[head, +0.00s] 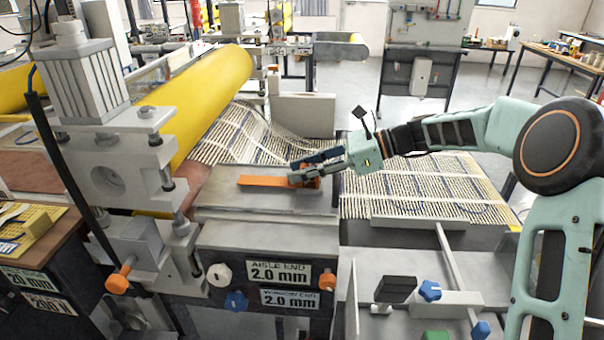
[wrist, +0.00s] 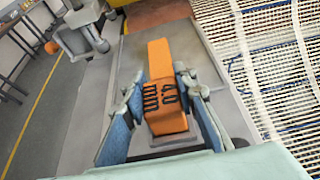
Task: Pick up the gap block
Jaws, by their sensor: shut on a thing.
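The gap block is an orange bar (head: 265,181) above or on the grey metal plate of the machine in the head view; I cannot tell whether it touches the plate. In the wrist view the orange block (wrist: 160,70) is marked "4.0 mm" and points away from me. My gripper (head: 304,174) reaches in from the right and is shut on the block's near end. In the wrist view its two fingers (wrist: 164,108) stand on either side of that end. The fingers hide part of the block's sides.
The grey plate (head: 225,202) lies beside a yellow roller (head: 205,95). Woven mesh (head: 430,190) spreads to the right and behind. Labels reading "2.0 mm" (head: 280,273) are on the machine's front. A tray with a black block (head: 395,289) and blue knobs is at front right.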

